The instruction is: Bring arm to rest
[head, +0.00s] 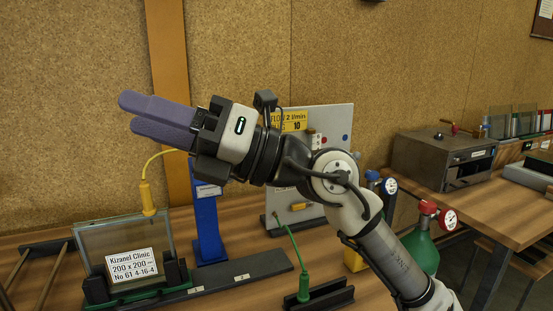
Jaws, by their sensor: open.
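My gripper (158,118) is at the upper left in the head view, at the end of my raised arm. Its two purple fingers point left and have nothing visible between them. It is in the air above the bench, higher than the glass pane (124,244) with the white "Kizanel Clinic" label (134,266). The pane stands nearly upright in a dark and green holder (140,295), apart from my gripper.
A grey panel (335,125) is behind my arm. A green torch (303,285) sits at a dark rack. Gas cylinders (425,250) and a metal box (443,160) are at right.

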